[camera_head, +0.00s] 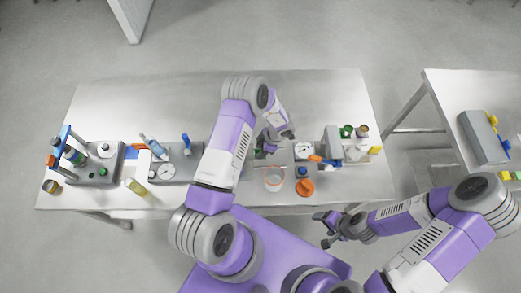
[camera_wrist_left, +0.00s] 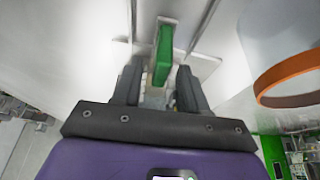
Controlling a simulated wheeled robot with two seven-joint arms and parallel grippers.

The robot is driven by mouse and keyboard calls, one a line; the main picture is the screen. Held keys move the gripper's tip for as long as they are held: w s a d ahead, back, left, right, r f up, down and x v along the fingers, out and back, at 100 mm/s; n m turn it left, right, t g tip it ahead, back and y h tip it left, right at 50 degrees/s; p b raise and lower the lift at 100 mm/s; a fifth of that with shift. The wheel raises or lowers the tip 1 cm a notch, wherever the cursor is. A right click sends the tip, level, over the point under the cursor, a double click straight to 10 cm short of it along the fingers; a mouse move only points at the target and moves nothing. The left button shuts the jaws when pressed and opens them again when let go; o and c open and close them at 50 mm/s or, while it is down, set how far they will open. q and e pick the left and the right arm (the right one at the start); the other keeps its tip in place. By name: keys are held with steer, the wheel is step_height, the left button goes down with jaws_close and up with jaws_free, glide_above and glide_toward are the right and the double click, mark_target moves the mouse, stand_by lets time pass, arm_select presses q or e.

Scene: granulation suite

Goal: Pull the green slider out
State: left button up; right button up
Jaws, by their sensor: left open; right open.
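The green slider (camera_wrist_left: 163,54) is a narrow upright green bar on a grey-white bracket in the left wrist view. My left gripper (camera_wrist_left: 158,86) is open. Its two dark fingers stand on either side of the slider's near end, with a gap visible on each side. In the head view my left gripper (camera_head: 275,140) is low over the middle of the table, and it and the arm mostly hide the slider there. My right gripper (camera_head: 328,230) is open and empty, in front of the table's front edge.
An orange knob (camera_head: 305,187) and a gauge unit (camera_head: 304,151) are further right. The table's back (camera_head: 180,95) is clear.

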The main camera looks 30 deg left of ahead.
arm_select(q)
steer(key=shift+s+a+f, duration=0.1)
steer(key=shift+a+f, duration=0.1)
steer(key=shift+f, duration=0.3)
jaws_close()
